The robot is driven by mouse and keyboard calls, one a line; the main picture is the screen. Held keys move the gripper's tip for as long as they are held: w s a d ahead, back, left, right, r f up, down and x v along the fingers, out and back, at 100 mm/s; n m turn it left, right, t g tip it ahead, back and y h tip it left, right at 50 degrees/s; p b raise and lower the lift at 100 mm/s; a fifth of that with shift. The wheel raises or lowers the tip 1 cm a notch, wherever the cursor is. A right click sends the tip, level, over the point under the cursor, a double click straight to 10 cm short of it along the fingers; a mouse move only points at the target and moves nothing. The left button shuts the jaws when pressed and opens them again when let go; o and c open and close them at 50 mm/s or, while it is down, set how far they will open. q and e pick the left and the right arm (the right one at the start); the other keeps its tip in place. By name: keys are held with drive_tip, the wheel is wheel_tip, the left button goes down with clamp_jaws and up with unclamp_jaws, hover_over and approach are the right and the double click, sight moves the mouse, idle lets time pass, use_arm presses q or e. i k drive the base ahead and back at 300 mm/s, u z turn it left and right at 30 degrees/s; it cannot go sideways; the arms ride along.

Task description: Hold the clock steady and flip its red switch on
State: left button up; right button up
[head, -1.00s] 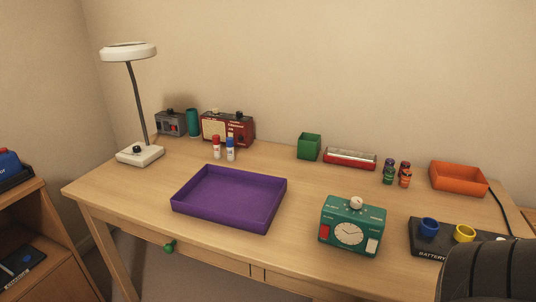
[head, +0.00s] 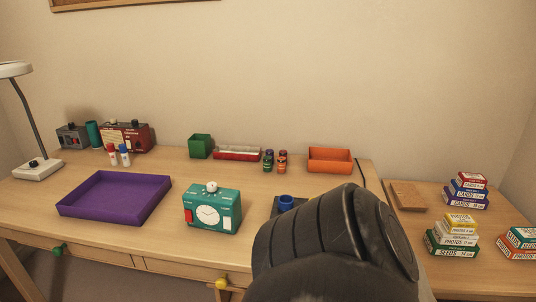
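The clock (head: 213,209) is a teal box with a round white dial and a white knob on top. It stands upright near the front edge of the desk. A red switch (head: 188,216) is on the left of its front face; I cannot tell its position. Another small orange-red patch shows on its right side. Neither gripper is in view. A large dark part of my own arm fills the lower middle right, apart from the clock in the picture.
A purple tray (head: 75,209) lies left of the clock. Behind stand a green box (head: 200,146), a red-and-white tray (head: 237,153), small jars (head: 282,161) and an orange bin (head: 330,166). A blue cup (head: 286,203) is partly behind my arm. Stacked boxes (head: 462,226) stand on the right table.

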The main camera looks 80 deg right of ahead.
sight(189, 213)
drive_tip(key=k, duration=0.35)
drive_tip(key=z, duration=0.9)
